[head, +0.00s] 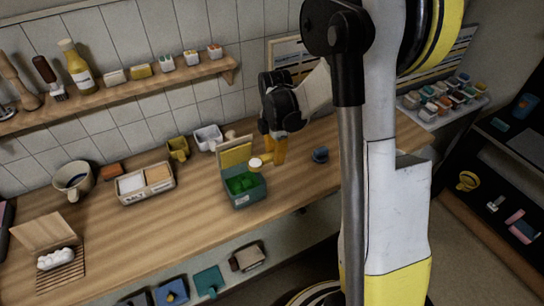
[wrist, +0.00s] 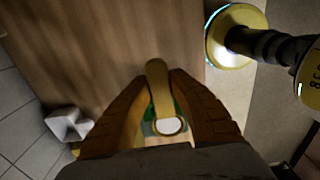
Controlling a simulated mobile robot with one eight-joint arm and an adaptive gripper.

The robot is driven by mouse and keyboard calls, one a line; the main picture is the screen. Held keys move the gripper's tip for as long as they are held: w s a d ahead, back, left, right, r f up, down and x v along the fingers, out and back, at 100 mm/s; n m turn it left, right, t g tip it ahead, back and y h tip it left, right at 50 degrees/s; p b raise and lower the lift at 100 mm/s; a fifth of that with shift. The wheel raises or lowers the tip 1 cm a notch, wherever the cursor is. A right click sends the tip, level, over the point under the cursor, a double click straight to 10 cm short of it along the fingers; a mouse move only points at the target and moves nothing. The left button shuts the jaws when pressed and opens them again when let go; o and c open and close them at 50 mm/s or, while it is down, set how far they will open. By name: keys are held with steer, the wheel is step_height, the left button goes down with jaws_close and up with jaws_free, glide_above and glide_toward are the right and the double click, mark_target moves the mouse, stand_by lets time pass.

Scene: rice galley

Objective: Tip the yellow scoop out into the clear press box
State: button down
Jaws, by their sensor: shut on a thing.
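My gripper (head: 268,158) is shut on the yellow scoop (head: 256,168), and its two fingers also show in the wrist view (wrist: 160,100). The scoop's handle (wrist: 157,80) lies between the fingers, with a round white surface at its bowl. A green box (head: 243,199) with green contents and a raised yellow panel behind stands on the counter just below and left of my gripper. The scoop appears over its back right part. A pale open box (head: 208,138) stands farther back near the wall. I cannot tell which of these is the clear press box.
A two-part tray (head: 147,198) and a mug (head: 70,180) stand to the left. A small yellow container (head: 178,149) is by the wall, and a blue cup (head: 320,155) stands to the right. A shelf (head: 130,88) with bottles runs above. Bare counter lies in front.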

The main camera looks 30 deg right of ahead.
mark_target(268, 156)
steer(key=shift+s, duration=0.15)
steer(key=h+b, duration=0.2)
steer(key=shift+a+f+h, duration=0.35)
steer(key=shift+f+h, duration=0.05)
steer(key=shift+r+h, duration=0.7)
steer(key=shift+h, duration=0.2)
steer(key=a+r+h+b, duration=0.1)
steer(key=h, duration=0.1)
steer(key=a+r+h+b, duration=0.1)
steer(key=h+b, duration=0.1)
steer(key=shift+b, duration=0.3)
steer(key=shift+d+r, duration=0.25)
steer(key=shift+a, duration=0.1)
